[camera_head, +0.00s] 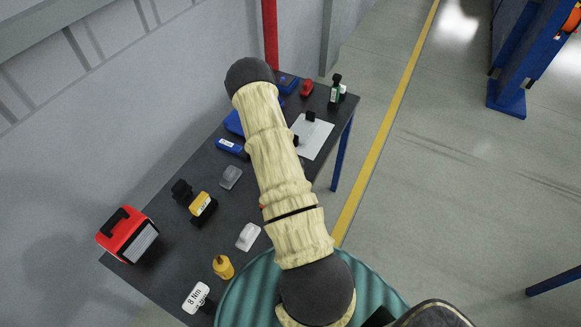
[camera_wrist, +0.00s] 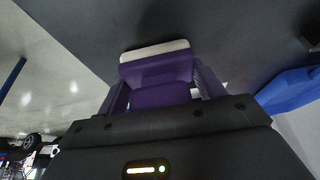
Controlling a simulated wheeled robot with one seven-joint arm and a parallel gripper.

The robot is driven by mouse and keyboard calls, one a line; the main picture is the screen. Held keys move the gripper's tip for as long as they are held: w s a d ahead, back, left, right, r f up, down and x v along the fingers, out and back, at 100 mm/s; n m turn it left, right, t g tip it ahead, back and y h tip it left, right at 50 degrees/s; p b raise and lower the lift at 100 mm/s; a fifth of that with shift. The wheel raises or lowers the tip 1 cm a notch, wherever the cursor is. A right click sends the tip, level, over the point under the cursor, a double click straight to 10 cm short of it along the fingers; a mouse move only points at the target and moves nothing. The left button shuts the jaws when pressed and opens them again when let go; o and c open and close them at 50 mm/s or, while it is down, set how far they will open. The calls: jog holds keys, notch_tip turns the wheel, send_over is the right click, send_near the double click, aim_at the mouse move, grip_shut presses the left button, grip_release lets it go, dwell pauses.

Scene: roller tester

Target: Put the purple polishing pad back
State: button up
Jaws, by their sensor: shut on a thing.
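In the wrist view, my gripper (camera_wrist: 160,92) is shut on the purple polishing pad (camera_wrist: 158,72). The pad has a purple body and a pale, whitish strip along its far edge. It sits between the two fingers, with the dark tabletop (camera_wrist: 225,30) beyond it. I cannot tell whether the pad touches the tabletop. In the head view my own arm hides the gripper and the pad. The same dark workbench (camera_head: 160,240) shows there along the wall.
A blue object (camera_wrist: 290,90) lies right of the pad in the wrist view.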

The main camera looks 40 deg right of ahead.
jog(key=shift+f, duration=0.2)
jog(key=o, duration=1)
jog(key=shift+o, duration=0.2)
jog(key=shift+r, duration=0.2)
jog(key=b+v, duration=0.2)
jog(key=v, duration=1)
jog(key=shift+w, duration=0.1)
